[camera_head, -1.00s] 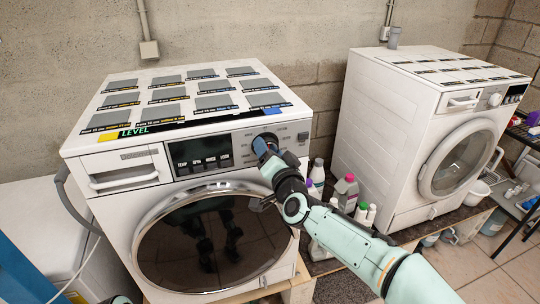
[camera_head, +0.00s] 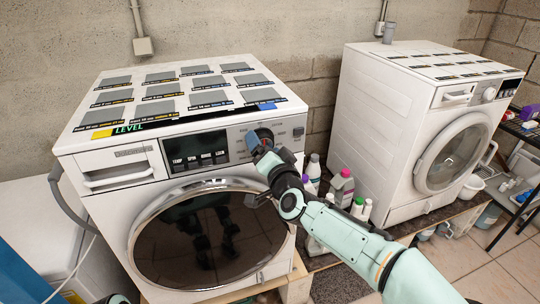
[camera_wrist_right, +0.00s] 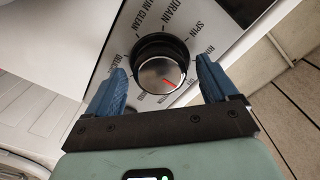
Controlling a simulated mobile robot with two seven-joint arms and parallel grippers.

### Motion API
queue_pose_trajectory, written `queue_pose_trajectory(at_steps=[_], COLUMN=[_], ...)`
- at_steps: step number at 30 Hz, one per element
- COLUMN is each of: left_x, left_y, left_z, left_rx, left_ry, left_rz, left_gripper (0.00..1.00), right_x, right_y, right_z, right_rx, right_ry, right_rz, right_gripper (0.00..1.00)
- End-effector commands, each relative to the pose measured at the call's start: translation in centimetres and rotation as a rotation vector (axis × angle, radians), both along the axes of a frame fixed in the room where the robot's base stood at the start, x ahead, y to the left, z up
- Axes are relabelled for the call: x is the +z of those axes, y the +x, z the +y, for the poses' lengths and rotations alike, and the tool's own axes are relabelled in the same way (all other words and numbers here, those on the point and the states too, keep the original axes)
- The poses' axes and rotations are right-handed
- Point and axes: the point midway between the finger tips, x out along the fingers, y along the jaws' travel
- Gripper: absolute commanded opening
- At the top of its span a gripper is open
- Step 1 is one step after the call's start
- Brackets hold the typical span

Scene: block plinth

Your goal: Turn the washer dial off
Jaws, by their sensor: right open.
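The washer (camera_head: 170,150) is white with a round glass door. Its dial (camera_head: 263,134) is at the right of the front panel, partly hidden by my right gripper (camera_head: 258,153). In the right wrist view the dial (camera_wrist_right: 160,72) is a silver knob with a black ring, and a short red mark on its face points to the lower right. Labels such as DRAIN, SPIN and DRUM CLEAN ring it. My right gripper's blue fingers (camera_wrist_right: 160,68) are open, one on each side of the knob, with visible gaps.
A second white machine (camera_head: 405,150) stands at the right. Grey labelled tiles (camera_head: 160,92) cover the washer's top. The detergent drawer (camera_head: 116,172) is at the panel's left.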

Motion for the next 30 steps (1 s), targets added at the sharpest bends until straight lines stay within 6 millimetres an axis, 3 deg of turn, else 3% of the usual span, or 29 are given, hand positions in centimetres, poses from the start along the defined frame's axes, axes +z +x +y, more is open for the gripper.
queue_pose_trajectory(at_steps=[5,18,24,30], left_x=[-0.8,-2.3,-2.4,-2.4], left_y=[-0.3,-0.7,-0.7,-0.7], left_z=[0.0,0.0,0.0,0.0], left_rx=[0.0,0.0,0.0,0.0], left_ry=[0.0,0.001,0.0,0.0], left_rz=[0.003,0.008,0.009,0.009], left_gripper=[0.52,0.52,0.52,0.52], right_x=[-0.1,0.0,0.0,0.0], right_y=[-2.2,-10.9,-12.4,-12.6], right_z=[-0.8,-3.6,-4.0,-4.0], right_rx=[0.0,0.0,0.001,0.001], right_ry=[0.0,0.001,0.0,0.0], right_rz=[-0.001,-0.001,-0.001,-0.001], right_gripper=[0.86,0.86,0.86,0.86])
